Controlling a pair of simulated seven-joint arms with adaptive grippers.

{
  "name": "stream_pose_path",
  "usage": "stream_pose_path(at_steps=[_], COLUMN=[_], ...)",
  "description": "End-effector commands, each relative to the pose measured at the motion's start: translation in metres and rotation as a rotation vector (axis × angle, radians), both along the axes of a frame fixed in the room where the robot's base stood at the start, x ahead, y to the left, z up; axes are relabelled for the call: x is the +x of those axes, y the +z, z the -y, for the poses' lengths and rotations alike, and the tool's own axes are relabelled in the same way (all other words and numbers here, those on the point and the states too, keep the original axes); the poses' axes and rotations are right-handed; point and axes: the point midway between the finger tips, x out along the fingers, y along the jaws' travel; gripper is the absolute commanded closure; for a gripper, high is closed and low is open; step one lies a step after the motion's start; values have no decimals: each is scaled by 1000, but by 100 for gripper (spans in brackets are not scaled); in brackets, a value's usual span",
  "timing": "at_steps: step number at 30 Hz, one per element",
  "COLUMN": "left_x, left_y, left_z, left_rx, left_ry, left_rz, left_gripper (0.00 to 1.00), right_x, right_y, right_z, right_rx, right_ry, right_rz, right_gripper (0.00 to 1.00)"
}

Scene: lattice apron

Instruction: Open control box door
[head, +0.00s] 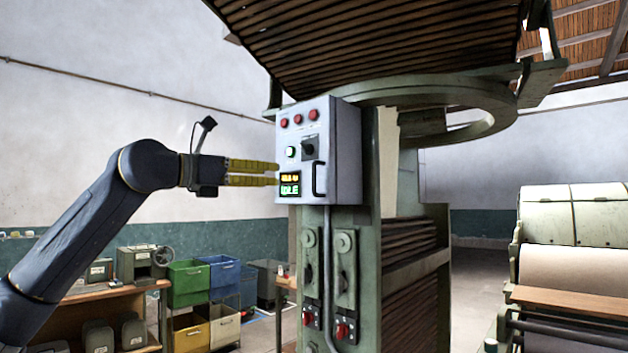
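The control box (338,165) is a pale grey box mounted on the green machine column, and its door looks shut. The door (292,152) carries several red buttons along the top, a white button, a dark rotary switch (313,147), a small lit display (290,185) reading IDLE, and a black handle (319,180) at its lower right. My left gripper (277,174) has yellow fingers pointing right at the door's left part, near the display. A narrow gap shows between the fingers; I cannot tell whether the tips touch the box. My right gripper is not in view.
The green machine column (369,270) stands below and behind the box, with a conduit and levers. A large slatted frame and a curved green ring (440,90) overhang it. Bins and a wooden bench (110,295) stand at lower left. Rollers fill the right.

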Motion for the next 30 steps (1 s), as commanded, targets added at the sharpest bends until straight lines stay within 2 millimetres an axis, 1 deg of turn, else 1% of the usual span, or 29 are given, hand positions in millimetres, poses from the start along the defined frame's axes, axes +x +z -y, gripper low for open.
stream_pose_path(at_steps=[1,3,15,18,24,30], left_x=[5,12,54,62,72,77], left_y=[0,1,0,0,0,0], left_z=[9,20,76,86,100,105], left_rx=[-1,-1,-1,-1,-1,-1], left_ry=[-3,-3,-2,-2,-2,-1], left_rz=[-1,-1,0,0,0,1], left_gripper=[68,68,68,68,68,68], right_x=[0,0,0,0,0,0], right_y=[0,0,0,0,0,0], right_z=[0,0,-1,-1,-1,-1], right_rx=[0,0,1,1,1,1], right_ry=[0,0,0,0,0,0], right_rz=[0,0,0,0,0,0], right_gripper=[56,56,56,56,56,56])
